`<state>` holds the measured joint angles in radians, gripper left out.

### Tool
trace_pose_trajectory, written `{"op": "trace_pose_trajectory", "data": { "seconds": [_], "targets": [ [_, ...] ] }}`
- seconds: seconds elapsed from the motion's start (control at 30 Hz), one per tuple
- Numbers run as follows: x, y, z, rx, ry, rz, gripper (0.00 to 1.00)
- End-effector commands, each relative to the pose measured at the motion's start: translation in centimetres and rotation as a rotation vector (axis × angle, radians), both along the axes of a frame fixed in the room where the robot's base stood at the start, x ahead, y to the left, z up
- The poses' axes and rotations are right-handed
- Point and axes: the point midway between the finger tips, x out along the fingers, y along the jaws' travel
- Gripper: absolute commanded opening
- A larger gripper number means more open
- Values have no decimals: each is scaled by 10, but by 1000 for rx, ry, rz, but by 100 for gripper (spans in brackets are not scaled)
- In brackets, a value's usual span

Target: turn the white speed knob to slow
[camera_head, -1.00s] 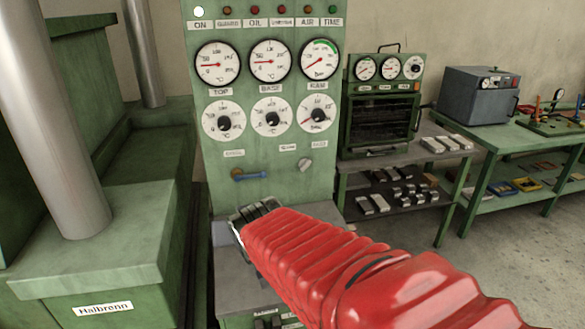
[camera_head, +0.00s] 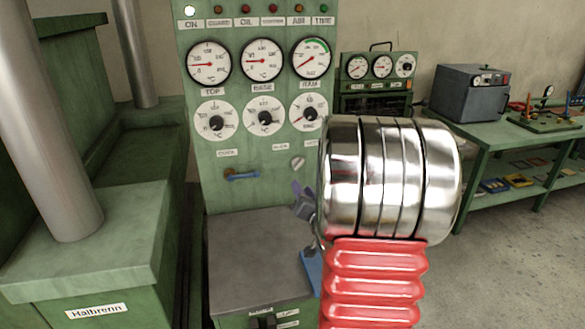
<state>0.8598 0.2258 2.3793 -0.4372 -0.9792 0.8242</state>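The small white speed knob (camera_head: 297,162) sits low on the right of the green control panel (camera_head: 262,190). Its mark is too small to read surely, but the knob looks tilted toward the upper right. A slow label (camera_head: 281,146) is at its upper left; the label at its upper right is partly covered by my wrist. My gripper (camera_head: 305,210) is just below the knob and nearer the camera, apart from it in the picture. Only purple, grey and blue bits show left of my shiny metal wrist, so its opening is hidden.
A blue handle (camera_head: 241,175) is on the panel left of the knob. Three lower dials, one of them the middle dial (camera_head: 264,118), sit above. A grey-topped cabinet (camera_head: 255,250) stands below the panel. The green press (camera_head: 90,240) is at left, a workbench (camera_head: 490,140) at right.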

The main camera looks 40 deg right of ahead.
Motion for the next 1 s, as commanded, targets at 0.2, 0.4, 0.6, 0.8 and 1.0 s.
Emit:
{"op": "trace_pose_trajectory", "data": {
  "seconds": [0.2, 0.4, 0.6, 0.8, 1.0],
  "targets": [
    [-17, -25, -8, 33, -111, -11, 28],
    [-20, -27, -8, 36, -131, -11, 28],
    [-19, -27, -8, 36, -129, -10, 28],
    [-11, -31, -8, 36, -128, -9, 28],
    [11, -43, -8, 35, -128, -9, 28]
  ]
}}
